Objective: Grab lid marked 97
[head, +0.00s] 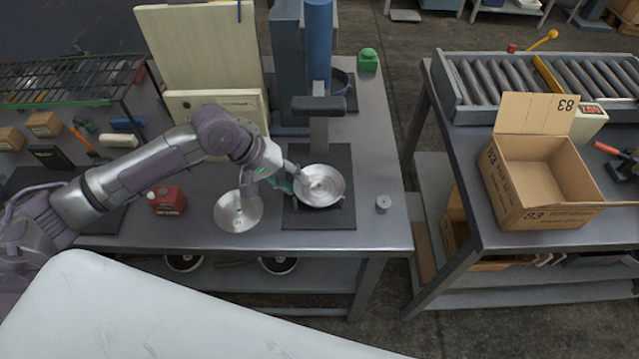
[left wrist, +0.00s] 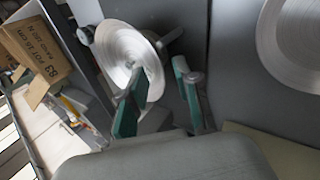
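A round silvery metal piece (head: 322,188) sits on the dark plate under the press; it also shows in the left wrist view (left wrist: 112,42). A second round metal disc (head: 238,213) lies flat on the bench to its left, and part of it shows in the left wrist view (left wrist: 296,45). A small mark near its front edge is too small to read; I see no legible 97. My left gripper (head: 287,182) is at the left edge of the piece under the press. Its teal fingers (left wrist: 159,66) are apart, with nothing clearly held. My right gripper is not in view.
The press column (head: 319,125) stands just behind the metal piece. An open carton marked 83 (head: 530,190) stands on the right table, across a gap.

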